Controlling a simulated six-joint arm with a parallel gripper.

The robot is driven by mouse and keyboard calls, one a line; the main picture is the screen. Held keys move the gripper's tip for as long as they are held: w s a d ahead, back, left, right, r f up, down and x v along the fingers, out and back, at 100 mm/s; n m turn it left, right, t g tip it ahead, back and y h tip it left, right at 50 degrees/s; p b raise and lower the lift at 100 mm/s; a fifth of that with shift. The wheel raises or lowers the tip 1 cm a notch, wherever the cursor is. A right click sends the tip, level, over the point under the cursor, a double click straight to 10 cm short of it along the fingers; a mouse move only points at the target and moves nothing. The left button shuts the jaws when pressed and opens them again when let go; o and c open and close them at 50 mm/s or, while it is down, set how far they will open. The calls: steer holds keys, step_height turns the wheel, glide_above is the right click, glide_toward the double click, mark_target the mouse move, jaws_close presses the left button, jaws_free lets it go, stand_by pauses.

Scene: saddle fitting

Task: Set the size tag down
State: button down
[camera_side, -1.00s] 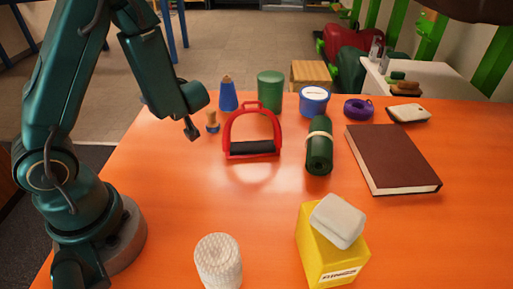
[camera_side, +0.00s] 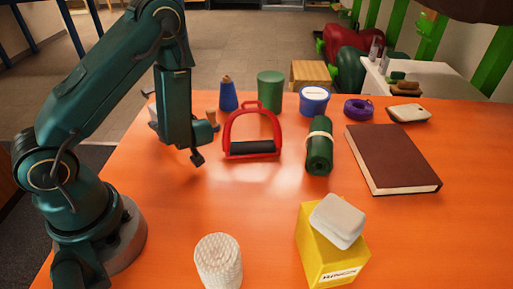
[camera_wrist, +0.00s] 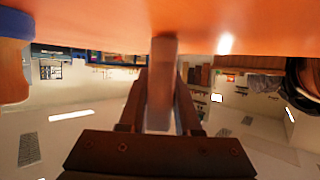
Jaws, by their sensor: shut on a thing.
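My gripper (camera_side: 197,158) points downward over the left part of the orange table, left of the red stirrup (camera_side: 252,117). In the wrist view my gripper (camera_wrist: 160,105) has its dark jaws shut on a narrow greyish-brown slab, which I take to be the size tag (camera_wrist: 163,75). The slab's far end shows against the orange tabletop; I cannot tell if it touches. In the side view the tag cannot be made out at the jaws.
A brown book (camera_side: 392,158) lies right. A white textured cylinder (camera_side: 218,262) and yellow box (camera_side: 325,250) stand in front. The table's left middle is clear.

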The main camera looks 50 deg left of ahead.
steer(key=shift+f, duration=0.15)
steer(key=c, duration=0.6)
jaws_free()
steer(key=shift+r, duration=0.2)
steer(key=v, duration=1.2)
